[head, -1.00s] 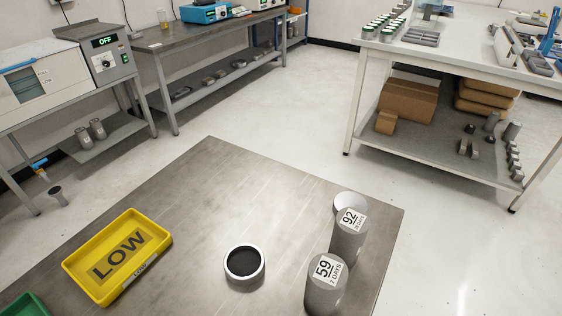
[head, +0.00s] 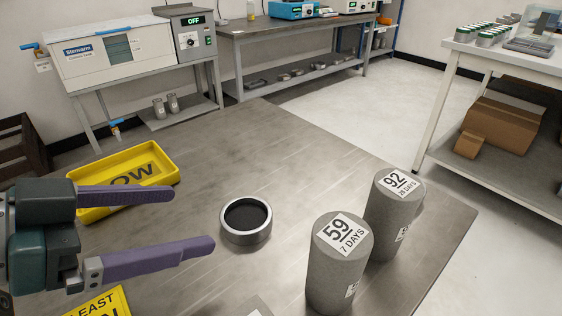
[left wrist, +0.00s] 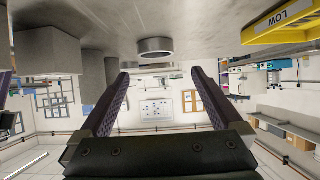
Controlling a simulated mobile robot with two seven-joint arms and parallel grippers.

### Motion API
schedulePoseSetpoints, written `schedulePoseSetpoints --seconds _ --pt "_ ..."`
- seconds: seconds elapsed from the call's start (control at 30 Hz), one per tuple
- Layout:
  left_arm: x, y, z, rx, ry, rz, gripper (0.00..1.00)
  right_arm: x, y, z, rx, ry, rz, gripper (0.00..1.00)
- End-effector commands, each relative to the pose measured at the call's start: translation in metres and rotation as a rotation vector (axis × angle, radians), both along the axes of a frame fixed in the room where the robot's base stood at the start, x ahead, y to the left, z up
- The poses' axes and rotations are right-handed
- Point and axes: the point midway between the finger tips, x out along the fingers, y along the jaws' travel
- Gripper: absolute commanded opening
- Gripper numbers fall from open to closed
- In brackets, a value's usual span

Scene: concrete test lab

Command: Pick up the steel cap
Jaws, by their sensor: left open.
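The steel cap (head: 246,236) is a short round ring with a dark inside, lying on the grey metal table (head: 300,160) left of the concrete cylinders. My left gripper (head: 200,220) comes in from the left, its two purple fingers open and empty. In the head view its tips point right toward the cap, just short of it. In the left wrist view, which is upside down, the cap (left wrist: 155,46) shows ahead, between the lines of the open fingers (left wrist: 160,73). My right gripper is not in view.
Concrete cylinders marked 59 (head: 338,270) and 92 (head: 392,225) stand right of the cap. A yellow LOW tray (head: 165,175) lies behind the left gripper, and a yellow sign (head: 105,303) is in front of it. The table behind the cap is clear.

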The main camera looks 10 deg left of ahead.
Motion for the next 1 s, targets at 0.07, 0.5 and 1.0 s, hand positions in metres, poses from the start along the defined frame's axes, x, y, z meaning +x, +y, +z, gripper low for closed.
schedulePoseSetpoints --seconds 0.07,0.5,1.0 --pt "0.009 -0.008 -0.005 -0.005 -0.004 0.000 1.00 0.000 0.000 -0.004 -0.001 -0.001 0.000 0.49" --pt "0.040 -0.039 -0.036 -0.004 0.001 -0.001 1.00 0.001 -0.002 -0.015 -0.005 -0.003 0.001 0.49" --pt "0.055 -0.051 -0.046 0.001 0.001 -0.002 0.92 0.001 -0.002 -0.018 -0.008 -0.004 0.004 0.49"
